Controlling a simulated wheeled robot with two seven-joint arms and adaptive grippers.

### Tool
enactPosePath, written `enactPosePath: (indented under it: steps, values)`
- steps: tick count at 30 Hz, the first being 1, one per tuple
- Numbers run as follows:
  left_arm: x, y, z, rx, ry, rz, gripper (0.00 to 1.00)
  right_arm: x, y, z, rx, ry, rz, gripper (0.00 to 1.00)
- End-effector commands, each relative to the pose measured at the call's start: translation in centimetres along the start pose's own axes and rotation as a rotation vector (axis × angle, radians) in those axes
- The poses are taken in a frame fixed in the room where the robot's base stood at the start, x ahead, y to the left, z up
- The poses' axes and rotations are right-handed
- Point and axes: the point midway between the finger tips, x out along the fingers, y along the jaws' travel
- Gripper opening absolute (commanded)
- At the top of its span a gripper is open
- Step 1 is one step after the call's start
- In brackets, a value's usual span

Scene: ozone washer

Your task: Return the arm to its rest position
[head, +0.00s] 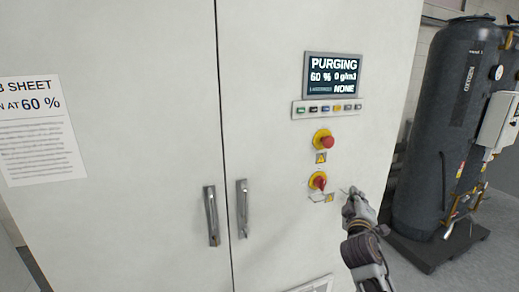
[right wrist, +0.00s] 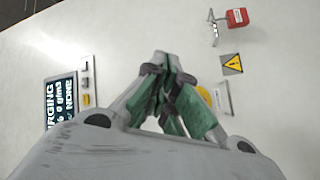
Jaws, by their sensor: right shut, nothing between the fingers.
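My right arm comes up from the bottom right in the head view. How far the fingertips are from the door is hard to tell. My left gripper is not in view.
The cabinet carries a screen (head: 332,76) reading "PURGING", a red button (head: 327,142) and two door handles (head: 212,216) (head: 242,208). A dark tank (head: 435,130) stands at the right.

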Motion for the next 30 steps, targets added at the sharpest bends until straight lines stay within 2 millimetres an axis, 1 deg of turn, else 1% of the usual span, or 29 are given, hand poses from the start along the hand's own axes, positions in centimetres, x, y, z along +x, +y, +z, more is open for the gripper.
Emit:
enactPosePath:
  steps: [1,6,8,14,20,21,26,30]
  values:
    - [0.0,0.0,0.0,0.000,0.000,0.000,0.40,-0.9,-1.2,1.1,0.026,-0.027,-0.037,0.00]
    - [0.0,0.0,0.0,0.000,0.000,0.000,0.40,-4.0,-5.2,4.3,0.122,-0.129,-0.165,0.00]
    - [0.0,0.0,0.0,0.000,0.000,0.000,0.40,-5.3,-6.6,5.4,0.154,-0.166,-0.211,0.00]
    - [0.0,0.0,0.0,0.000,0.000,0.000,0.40,-10.0,-10.9,8.7,0.253,-0.294,-0.363,0.00]
    - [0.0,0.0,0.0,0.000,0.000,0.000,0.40,-15.6,-14.7,11.5,0.338,-0.429,-0.518,0.00]
    - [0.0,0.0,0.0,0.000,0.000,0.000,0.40,-16.8,-15.3,11.9,0.354,-0.456,-0.549,0.00]
    - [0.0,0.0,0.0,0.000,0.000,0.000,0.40,-21.8,-17.7,13.6,0.410,-0.569,-0.672,0.00]
    - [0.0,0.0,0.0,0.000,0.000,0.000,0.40,-26.5,-19.4,14.8,0.451,-0.669,-0.781,0.00]
